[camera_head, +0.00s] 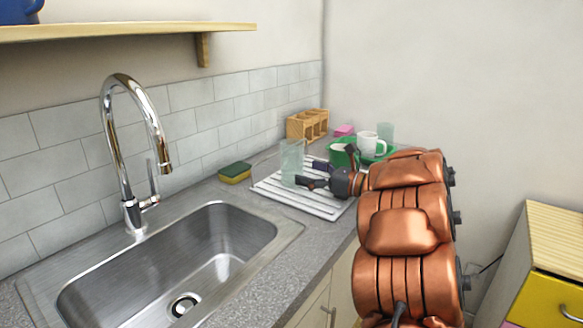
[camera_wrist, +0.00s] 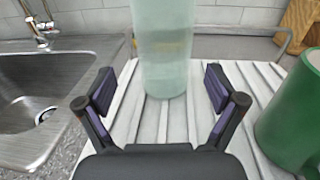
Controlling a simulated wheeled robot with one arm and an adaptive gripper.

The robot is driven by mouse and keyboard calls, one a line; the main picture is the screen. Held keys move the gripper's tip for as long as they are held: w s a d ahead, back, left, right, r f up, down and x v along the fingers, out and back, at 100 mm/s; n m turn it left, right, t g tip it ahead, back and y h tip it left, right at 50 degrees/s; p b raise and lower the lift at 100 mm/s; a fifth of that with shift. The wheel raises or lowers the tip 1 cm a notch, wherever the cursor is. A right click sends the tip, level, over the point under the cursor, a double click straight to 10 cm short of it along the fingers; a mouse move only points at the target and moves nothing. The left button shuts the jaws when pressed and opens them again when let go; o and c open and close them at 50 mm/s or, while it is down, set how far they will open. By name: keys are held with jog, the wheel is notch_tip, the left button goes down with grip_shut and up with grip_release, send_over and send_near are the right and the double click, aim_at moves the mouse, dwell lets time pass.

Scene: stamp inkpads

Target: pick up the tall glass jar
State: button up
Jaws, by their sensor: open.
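The tall glass jar (camera_head: 292,163) is pale green and see-through. It stands upright on the white ribbed drying rack (camera_head: 268,190), right of the sink. In the wrist view the jar (camera_wrist: 163,45) stands just ahead of my gripper, centred between the fingers, with its top cut off by the frame. My gripper (camera_wrist: 157,90) is open and empty, with one dark finger on each side of the gap. In the head view my gripper (camera_head: 312,174) reaches in from the right, close to the jar; whether it touches the jar I cannot tell.
A green mug (camera_wrist: 296,115) stands close on the right in the wrist view. The sink (camera_head: 175,262) and faucet (camera_head: 133,150) are at left. A yellow-green sponge (camera_head: 235,172), wooden holder (camera_head: 307,124), white mug (camera_head: 371,143), pink block (camera_head: 344,130) and another glass (camera_head: 386,131) are around the rack.

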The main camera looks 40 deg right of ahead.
aim_at(292, 164)
jog(key=shift+d+r+p+x, duration=0.1)
jog(key=shift+p+x, duration=0.1)
jog(key=shift+x, duration=1.2)
jog(key=shift+d+r+p+x, duration=0.15)
jog(key=shift+x, duration=1.25)
jog(key=shift+w, duration=0.1)
jog(key=c, duration=1.6)
jog(key=shift+c, duration=0.3)
jog(key=shift+r, duration=0.2)
